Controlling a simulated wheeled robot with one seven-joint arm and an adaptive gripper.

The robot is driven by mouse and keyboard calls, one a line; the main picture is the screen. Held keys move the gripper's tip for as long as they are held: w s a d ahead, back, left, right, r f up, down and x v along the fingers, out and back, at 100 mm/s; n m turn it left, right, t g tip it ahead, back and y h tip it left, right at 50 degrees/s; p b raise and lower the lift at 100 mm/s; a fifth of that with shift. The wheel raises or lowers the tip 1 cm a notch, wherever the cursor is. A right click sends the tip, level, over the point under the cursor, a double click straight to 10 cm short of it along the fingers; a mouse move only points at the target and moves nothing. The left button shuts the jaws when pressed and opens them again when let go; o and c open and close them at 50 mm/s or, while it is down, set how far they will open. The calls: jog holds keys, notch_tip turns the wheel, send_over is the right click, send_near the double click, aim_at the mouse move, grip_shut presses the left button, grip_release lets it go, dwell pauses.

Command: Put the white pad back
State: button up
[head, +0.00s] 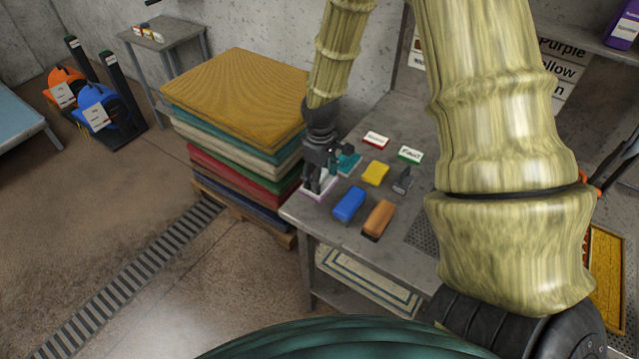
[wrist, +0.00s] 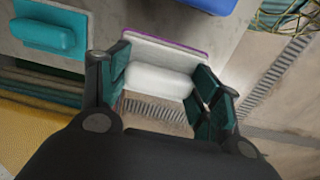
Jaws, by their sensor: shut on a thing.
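The white pad (wrist: 158,82), a white block grip on a flat base with a purple edge, is between the fingers of my gripper (wrist: 160,84) in the wrist view. The fingers are shut on its grip from both ends. In the head view the pad (head: 317,192) is at the near left corner of the grey table (head: 325,229), partly hidden by my gripper (head: 319,181). The pad's base looks roughly level. I cannot tell whether it touches the table top or is a little above it.
On the table are a teal pad (head: 349,162), a yellow pad (head: 375,173), a blue pad (head: 349,204), an orange brush (head: 379,215), a dark grey tool (head: 402,181), a red-edged card (head: 376,141) and a green-edged card (head: 411,154). A rug stack (head: 235,85) stands close left.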

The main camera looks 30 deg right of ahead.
jog(key=shift+f+p, duration=0.55)
jog(key=shift+f, duration=1.35)
jog(key=shift+f, duration=0.15)
jog(key=o, duration=0.9)
jog(key=shift+o, duration=0.2)
jog(key=shift+r, duration=0.25)
jog(key=shift+r+b, duration=1.8)
jog(key=shift+r, duration=4.15)
